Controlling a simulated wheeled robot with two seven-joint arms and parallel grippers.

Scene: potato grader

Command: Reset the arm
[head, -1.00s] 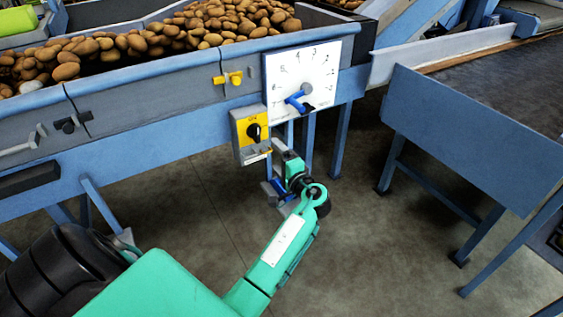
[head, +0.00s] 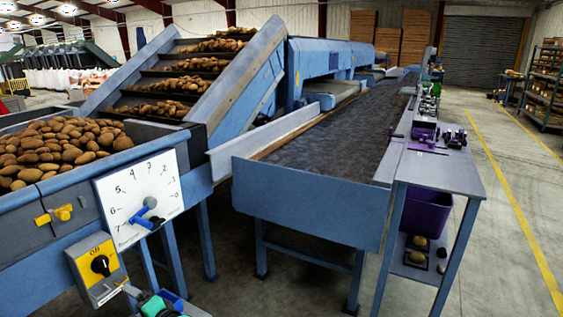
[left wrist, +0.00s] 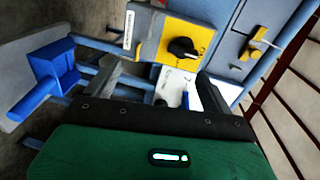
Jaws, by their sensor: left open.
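The end of my left arm shows only partly at the bottom edge of the head view, just below the switch box. In the left wrist view my left gripper (left wrist: 158,76) has its two fingers spread apart, with nothing held between them. The yellow-faced switch box (head: 96,266) with a black knob (head: 100,265) is just beyond the fingers; it also shows in the left wrist view (left wrist: 203,33). The white dial plate (head: 128,194) with a blue handle (head: 147,214) is above the box. My right gripper is not in view.
A trough of potatoes (head: 62,150) is at the left. A blue-framed conveyor (head: 305,205) runs back beside it. A side table (head: 440,172) with a purple bin (head: 426,212) stands at its right. The floor (head: 510,230) at the right is open.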

